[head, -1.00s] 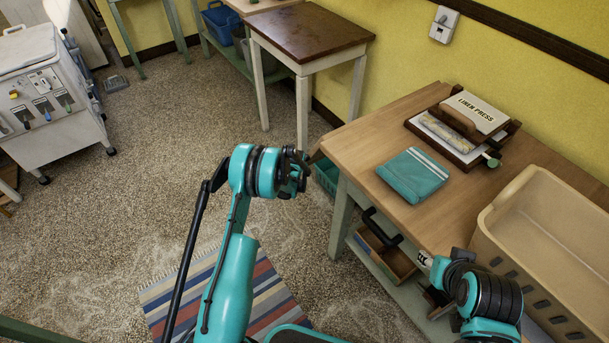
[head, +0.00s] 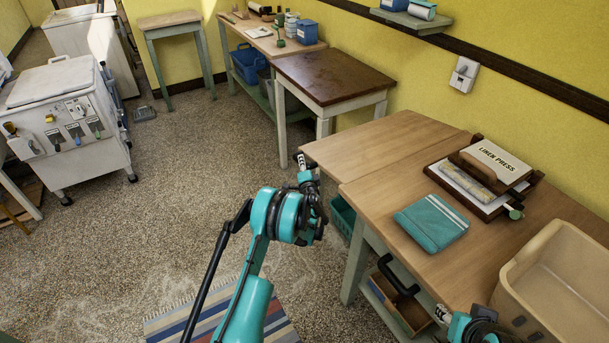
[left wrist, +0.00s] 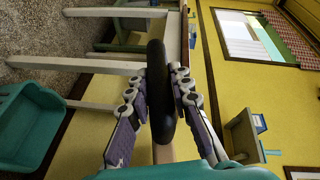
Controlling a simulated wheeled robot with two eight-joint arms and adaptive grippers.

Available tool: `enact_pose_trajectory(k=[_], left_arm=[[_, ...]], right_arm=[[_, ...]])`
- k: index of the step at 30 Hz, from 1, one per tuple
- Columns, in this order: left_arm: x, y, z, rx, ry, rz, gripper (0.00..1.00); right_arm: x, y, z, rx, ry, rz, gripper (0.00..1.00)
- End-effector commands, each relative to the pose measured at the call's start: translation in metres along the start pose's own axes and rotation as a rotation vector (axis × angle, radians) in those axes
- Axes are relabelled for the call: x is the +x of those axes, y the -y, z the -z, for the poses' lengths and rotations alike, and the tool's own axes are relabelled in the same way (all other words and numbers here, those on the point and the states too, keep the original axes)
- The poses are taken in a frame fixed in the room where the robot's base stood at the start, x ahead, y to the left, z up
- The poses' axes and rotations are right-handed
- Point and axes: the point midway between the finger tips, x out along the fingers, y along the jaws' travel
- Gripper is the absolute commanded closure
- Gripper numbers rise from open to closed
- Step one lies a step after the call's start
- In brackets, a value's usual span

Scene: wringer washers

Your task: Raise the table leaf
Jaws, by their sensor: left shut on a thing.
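The table leaf (head: 380,145) is a light wood panel at the left end of the wooden table (head: 386,203). It looks about level with the tabletop, with a thin seam between them. My left gripper (head: 302,163) is at the leaf's outer left edge. In the left wrist view the left gripper's fingers (left wrist: 165,95) are shut on a dark rounded bar (left wrist: 157,70) at the leaf's edge; light wood shows just below it. My right gripper (head: 442,313) shows only partly at the bottom edge, beside the table front, and its fingers are unclear.
On the table are a folded teal cloth (head: 431,222), a linen press (head: 485,178) and a beige tub (head: 565,275). A dark-topped side table (head: 333,78) stands just beyond the leaf. A teal basket (head: 342,215) and a wooden crate (head: 400,300) are below.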

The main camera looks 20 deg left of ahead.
Motion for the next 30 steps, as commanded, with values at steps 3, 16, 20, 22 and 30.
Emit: enact_pose_trajectory(k=[3, 16, 20, 22, 30], left_arm=[[0.000, 0.015, 0.003, 0.030, -0.014, 0.066, 1.00], [-0.003, 0.040, 0.009, 0.078, -0.036, 0.182, 1.00], [-0.003, 0.042, 0.010, 0.082, -0.037, 0.188, 1.00], [-0.003, 0.042, 0.010, 0.083, -0.037, 0.189, 1.00], [-0.003, 0.043, 0.010, 0.084, -0.036, 0.189, 0.66]], right_arm=[[0.000, 0.000, 0.000, 0.000, 0.000, 0.000, 0.60], [0.000, 0.000, 0.000, 0.000, 0.000, 0.000, 0.60], [0.000, 0.000, 0.000, 0.000, 0.000, 0.000, 0.60], [0.000, 0.000, 0.000, 0.000, 0.000, 0.000, 0.60], [0.000, 0.000, 0.000, 0.000, 0.000, 0.000, 0.60]])
